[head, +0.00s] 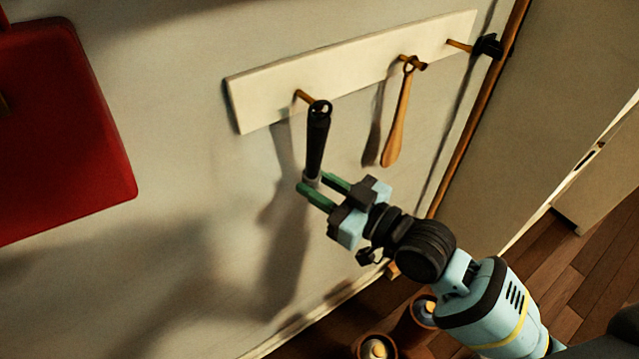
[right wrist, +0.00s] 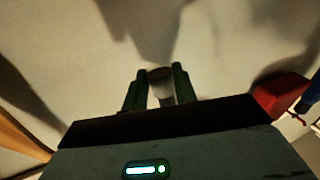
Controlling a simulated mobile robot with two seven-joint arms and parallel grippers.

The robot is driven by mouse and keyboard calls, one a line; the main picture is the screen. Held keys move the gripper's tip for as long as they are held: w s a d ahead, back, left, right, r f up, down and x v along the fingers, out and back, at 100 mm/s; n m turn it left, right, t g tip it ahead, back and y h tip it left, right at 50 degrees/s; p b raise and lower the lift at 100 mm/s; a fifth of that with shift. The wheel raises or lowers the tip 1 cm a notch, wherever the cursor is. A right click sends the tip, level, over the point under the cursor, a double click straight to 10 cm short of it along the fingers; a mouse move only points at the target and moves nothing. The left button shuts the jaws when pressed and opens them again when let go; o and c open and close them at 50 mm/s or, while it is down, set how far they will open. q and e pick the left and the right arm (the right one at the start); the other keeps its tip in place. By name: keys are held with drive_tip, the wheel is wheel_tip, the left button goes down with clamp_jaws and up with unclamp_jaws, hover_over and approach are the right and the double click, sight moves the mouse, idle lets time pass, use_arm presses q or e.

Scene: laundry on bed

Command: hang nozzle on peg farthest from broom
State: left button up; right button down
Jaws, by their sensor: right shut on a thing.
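The nozzle (head: 317,140) is a dark tube with a hole at its top and a grey lower end. It stands nearly upright in front of the white peg board (head: 262,88). Its top is at the tip of the left peg (head: 303,95); I cannot tell whether the hole is around the peg. My right gripper (head: 313,183) is shut on the nozzle's lower end, which shows between the fingers in the right wrist view (right wrist: 161,84). The broom's wooden handle (head: 468,137) slants down at the right, beyond the right peg (head: 459,46). My left gripper is not in view.
A wooden shoehorn-like tool (head: 397,120) hangs on the middle peg (head: 415,62). A black piece (head: 488,46) is by the right peg. A red object (head: 65,125) is on the left. Brown pots (head: 412,328) stand on the floor below.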

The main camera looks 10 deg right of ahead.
drive_tip(key=c, duration=1)
unclamp_jaws()
drive_tip(key=shift+c, duration=0.2)
